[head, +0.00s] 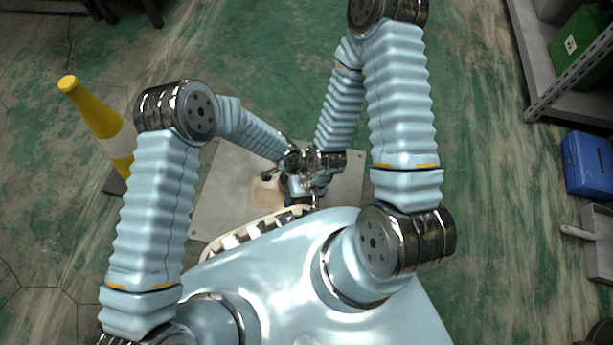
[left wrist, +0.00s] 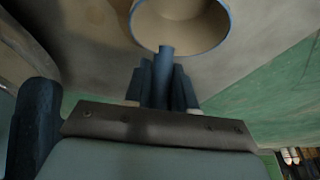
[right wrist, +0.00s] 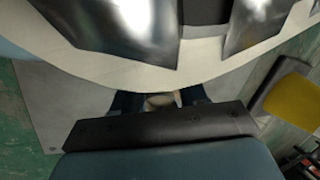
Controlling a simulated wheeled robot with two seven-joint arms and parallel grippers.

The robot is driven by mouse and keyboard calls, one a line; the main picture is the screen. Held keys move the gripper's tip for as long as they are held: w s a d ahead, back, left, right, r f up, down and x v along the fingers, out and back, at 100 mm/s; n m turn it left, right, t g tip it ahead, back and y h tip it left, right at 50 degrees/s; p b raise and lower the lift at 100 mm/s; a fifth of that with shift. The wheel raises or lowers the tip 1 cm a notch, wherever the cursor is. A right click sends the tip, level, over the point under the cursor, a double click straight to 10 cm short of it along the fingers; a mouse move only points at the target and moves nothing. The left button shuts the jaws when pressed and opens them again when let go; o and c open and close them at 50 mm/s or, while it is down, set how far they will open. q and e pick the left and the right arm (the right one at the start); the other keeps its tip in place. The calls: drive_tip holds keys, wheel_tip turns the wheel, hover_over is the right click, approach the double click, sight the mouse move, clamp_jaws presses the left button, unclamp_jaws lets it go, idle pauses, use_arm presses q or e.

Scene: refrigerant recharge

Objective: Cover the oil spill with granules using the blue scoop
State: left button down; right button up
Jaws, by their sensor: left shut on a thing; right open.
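The blue scoop (left wrist: 224,38) shows at the top of the left wrist view as a round blue rim around a tan inside. I cannot tell whether the tan is granules or the bare inside. My left gripper (left wrist: 164,78) is shut on its handle. My right gripper (right wrist: 158,100) is open, its fingers partly hidden behind its body. A small round tan thing (right wrist: 160,101) shows between or beyond the fingers; I cannot tell what it is. In the head view, a tan patch (head: 264,194) lies on the grey plate (head: 218,190), partly hidden by my wrists. No dark oil is clearly visible.
A yellow and white cone (head: 95,110) stands left of the plate. At the right are a blue box (head: 588,165), a grey pan (head: 599,240) and a shelf with a green case (head: 585,45). My two wrists are close together over the plate. The green floor ahead is clear.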

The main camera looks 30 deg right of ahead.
sight(284, 180)
use_arm(q)
drive_tip(key=shift+s+d+r+m+g+h, duration=0.15)
drive_tip(key=shift+s+d+r+h, duration=0.05)
drive_tip(key=shift+s+d+r, duration=0.45)
drive_tip(key=shift+s+d+r+m+g+h, duration=0.2)
drive_tip(key=shift+s+d+r, duration=0.2)
drive_tip(key=shift+r, duration=0.3)
drive_tip(key=shift+w+a+r, duration=0.1)
drive_tip(key=shift+w+a, duration=0.6)
drive_tip(key=shift+a, duration=0.15)
drive_tip(key=shift+w+a, duration=0.7)
drive_tip(key=shift+a, duration=0.3)
drive_tip(key=shift+w+a, duration=0.7)
drive_tip(key=shift+a, duration=0.3)
drive_tip(key=shift+w+a+r, duration=0.1)
drive_tip(key=shift+w+a, duration=0.45)
drive_tip(key=shift+a, duration=0.15)
drive_tip(key=shift+w+a, duration=0.4)
drive_tip(key=shift+a, duration=0.15)
drive_tip(key=shift+w+a+f, duration=0.15)
drive_tip(key=shift+w+a, duration=0.85)
drive_tip(key=shift+a, duration=0.3)
drive_tip(key=shift+w+a+f, duration=0.15)
drive_tip(key=shift+w+a, duration=0.8)
drive_tip(key=shift+a, duration=0.35)
use_arm(e)
drive_tip(key=shift+w+a+t, duration=0.1)
drive_tip(key=shift+w+t, duration=0.2)
drive_tip(key=shift+w, duration=0.8)
